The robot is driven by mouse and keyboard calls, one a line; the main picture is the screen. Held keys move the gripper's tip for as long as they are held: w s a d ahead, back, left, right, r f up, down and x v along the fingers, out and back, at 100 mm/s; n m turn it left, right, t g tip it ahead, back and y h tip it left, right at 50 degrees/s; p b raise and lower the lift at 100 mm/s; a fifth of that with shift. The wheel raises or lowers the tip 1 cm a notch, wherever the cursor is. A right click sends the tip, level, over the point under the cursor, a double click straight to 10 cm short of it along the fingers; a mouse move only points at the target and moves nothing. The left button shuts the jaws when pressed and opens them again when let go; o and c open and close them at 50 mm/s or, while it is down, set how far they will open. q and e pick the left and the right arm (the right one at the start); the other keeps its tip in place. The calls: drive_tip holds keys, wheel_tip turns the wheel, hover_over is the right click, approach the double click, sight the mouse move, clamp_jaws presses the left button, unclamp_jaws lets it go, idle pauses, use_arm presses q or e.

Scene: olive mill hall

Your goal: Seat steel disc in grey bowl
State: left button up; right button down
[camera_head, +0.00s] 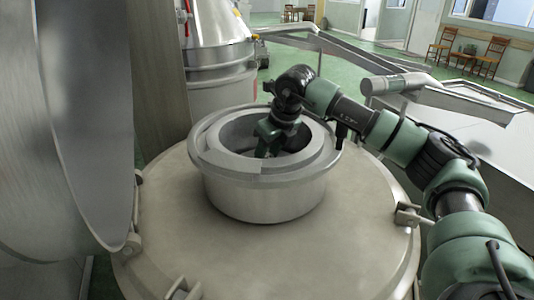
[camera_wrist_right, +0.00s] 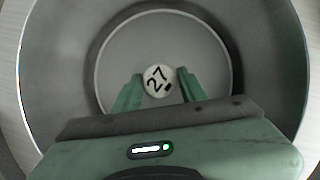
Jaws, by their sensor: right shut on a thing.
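The grey bowl (camera_head: 265,202) stands upright on a large round lid (camera_head: 340,255), with a thick rim and an open top. My right gripper (camera_head: 264,152) reaches down inside the bowl from above. The disc is grey, round and inside the bowl's ring-shaped wall (camera_wrist_right: 75,60). Whether the disc rests flat on a seat cannot be told. The head view barely shows the disc. My left gripper is not in view.
A large upright steel disc-shaped cover (camera_head: 75,130) stands at the left, close to the lid. A metal vessel (camera_head: 220,60) is behind the bowl. Clamps (camera_head: 410,216) sit on the lid's edge. Wooden chairs (camera_head: 490,58) stand far off on green floor.

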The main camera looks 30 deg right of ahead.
drive_tip(key=shift+f, duration=0.15)
drive_tip(key=c, duration=0.7)
unclamp_jaws()
drive_tip(key=shift+s, duration=0.1)
drive_tip(key=shift+r+b, duration=0.35)
drive_tip(key=shift+b, duration=0.05)
drive_tip(key=b+v, duration=0.2)
drive_tip(key=v, duration=0.5)
drive_tip(key=shift+s, duration=0.1)
